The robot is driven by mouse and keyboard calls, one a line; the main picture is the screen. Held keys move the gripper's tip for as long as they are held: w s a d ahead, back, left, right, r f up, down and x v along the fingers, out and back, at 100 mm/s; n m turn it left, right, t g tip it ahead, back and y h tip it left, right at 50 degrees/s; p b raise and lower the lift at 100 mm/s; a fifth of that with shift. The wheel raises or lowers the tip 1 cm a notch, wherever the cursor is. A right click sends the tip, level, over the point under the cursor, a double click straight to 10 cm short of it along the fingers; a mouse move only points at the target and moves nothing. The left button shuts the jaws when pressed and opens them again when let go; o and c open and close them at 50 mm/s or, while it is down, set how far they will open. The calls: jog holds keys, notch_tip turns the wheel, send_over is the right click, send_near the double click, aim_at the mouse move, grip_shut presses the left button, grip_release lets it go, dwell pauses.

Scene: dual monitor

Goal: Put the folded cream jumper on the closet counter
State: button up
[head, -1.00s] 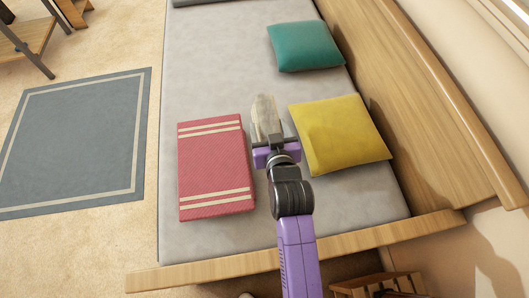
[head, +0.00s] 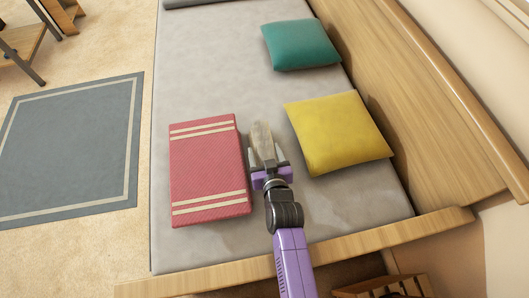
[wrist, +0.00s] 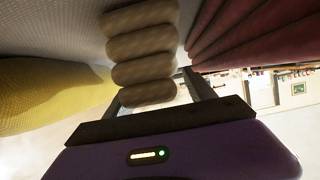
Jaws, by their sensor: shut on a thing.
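The folded cream jumper (head: 262,137) is between the fingers of my gripper (head: 268,168), over the grey bed mattress. In the wrist view the jumper (wrist: 140,55) shows as several stacked rounded beige folds, and my gripper (wrist: 160,95) is shut on it. In the head view it looks narrow, as if on edge. I cannot tell whether it touches the mattress. The closet counter is not recognisable in either view.
A red striped folded blanket (head: 207,167) lies close to the left of my gripper. A yellow cushion (head: 337,132) and a teal cushion (head: 300,45) lie to the right. The wooden bed rail (head: 230,268) runs along the near edge. A blue-grey rug (head: 70,145) covers floor at left.

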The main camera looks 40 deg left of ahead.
jog(key=shift+r, duration=0.15)
jog(key=o, duration=1.7)
jog(key=shift+f, duration=0.2)
